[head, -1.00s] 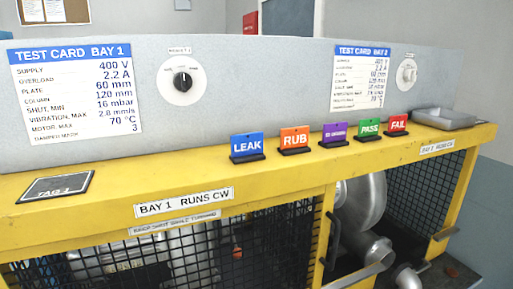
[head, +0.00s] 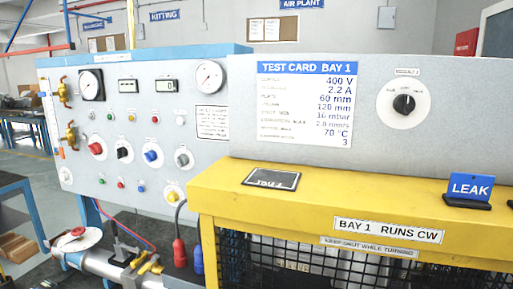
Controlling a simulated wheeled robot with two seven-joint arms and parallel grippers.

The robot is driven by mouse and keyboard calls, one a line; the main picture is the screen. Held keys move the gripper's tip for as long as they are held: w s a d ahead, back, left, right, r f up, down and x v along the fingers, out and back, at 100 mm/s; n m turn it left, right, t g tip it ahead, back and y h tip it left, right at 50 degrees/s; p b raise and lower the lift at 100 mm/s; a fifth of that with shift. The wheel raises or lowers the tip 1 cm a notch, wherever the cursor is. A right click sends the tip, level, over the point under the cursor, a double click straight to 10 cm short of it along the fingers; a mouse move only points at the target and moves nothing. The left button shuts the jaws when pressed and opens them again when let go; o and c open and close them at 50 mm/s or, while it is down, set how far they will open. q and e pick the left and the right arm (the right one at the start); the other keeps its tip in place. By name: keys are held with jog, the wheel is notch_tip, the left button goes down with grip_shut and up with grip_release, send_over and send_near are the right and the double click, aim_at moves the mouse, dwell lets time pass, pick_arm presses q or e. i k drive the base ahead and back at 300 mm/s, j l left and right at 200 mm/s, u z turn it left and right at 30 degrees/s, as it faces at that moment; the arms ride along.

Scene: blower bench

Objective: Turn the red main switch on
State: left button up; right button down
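A grey control panel (head: 148,190) with a blue top edge stands at the left. A large red rotary knob (head: 96,148) sits at its left, first in a row with a black knob (head: 123,153), a blue knob (head: 151,157) and a grey knob (head: 183,159). The red knob looks like the red main switch, but its label is too small to read and its on or off position cannot be told. Neither of my grippers is in view.
Gauges (head: 91,85), two small displays and small coloured lamps or buttons surround the knobs. Brass valves (head: 68,138) sit on the panel's left edge. A yellow caged bench (head: 300,205) stands right of the panel. A pipe with a red-centred wheel (head: 75,238) lies low in front.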

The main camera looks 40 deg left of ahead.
aim_at(95, 149)
jog(key=u, duration=2.05)
